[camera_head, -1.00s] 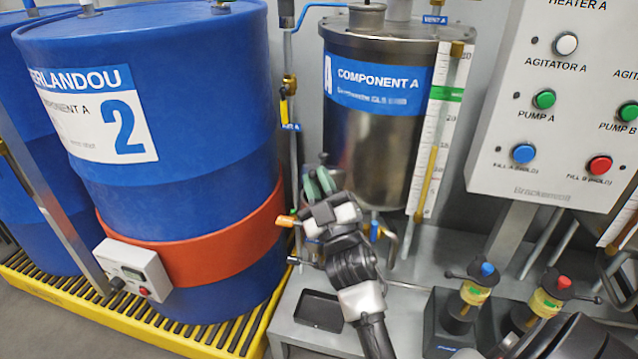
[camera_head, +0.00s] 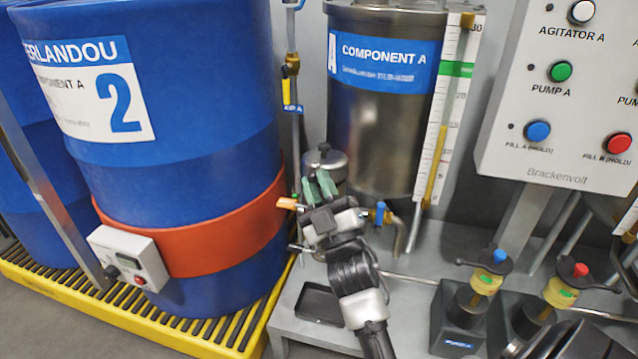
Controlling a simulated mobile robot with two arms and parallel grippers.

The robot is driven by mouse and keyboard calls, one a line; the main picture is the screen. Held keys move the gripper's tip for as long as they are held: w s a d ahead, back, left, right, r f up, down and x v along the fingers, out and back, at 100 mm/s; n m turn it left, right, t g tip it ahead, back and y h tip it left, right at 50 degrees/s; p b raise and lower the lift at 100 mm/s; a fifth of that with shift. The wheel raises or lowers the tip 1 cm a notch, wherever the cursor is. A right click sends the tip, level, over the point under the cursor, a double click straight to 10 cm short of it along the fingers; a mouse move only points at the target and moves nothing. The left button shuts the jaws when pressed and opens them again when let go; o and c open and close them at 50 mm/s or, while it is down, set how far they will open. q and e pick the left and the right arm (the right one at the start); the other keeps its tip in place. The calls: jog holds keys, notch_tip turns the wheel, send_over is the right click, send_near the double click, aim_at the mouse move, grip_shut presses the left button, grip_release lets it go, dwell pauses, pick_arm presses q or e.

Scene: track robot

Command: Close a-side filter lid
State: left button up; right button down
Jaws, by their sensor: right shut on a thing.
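The a-side filter lid (camera_head: 325,163) is a small grey metal dome with a dark knob on top. It sits low between the blue drum and the steel Component A tank. My right gripper (camera_head: 319,187) comes up from the bottom of the head view. Its green fingertips are close together at the front of the lid, shut on its near edge. The exact contact and the filter body below are hidden by the gripper. I cannot tell whether the lid lies fully flat.
A blue drum (camera_head: 190,200) with an orange band stands at left. An orange valve handle (camera_head: 288,204) is just left of my gripper, a blue-handled valve (camera_head: 381,213) just right. The steel tank (camera_head: 380,130) is behind. A black tray (camera_head: 320,303) lies below.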

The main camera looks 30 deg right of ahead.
jog(key=shift+f+n+t+y+b, duration=0.5)
jog(key=shift+f+n+y+b, duration=0.1)
jog(key=shift+f+n+y, duration=0.3)
jog(key=c, duration=1.4)
grip_release()
jog(key=shift+y, duration=0.3)
jog(key=v, duration=1)
jog(key=shift+s+f+p, duration=0.2)
jog(key=shift+f+p, duration=0.1)
jog(key=shift+f, duration=0.05)
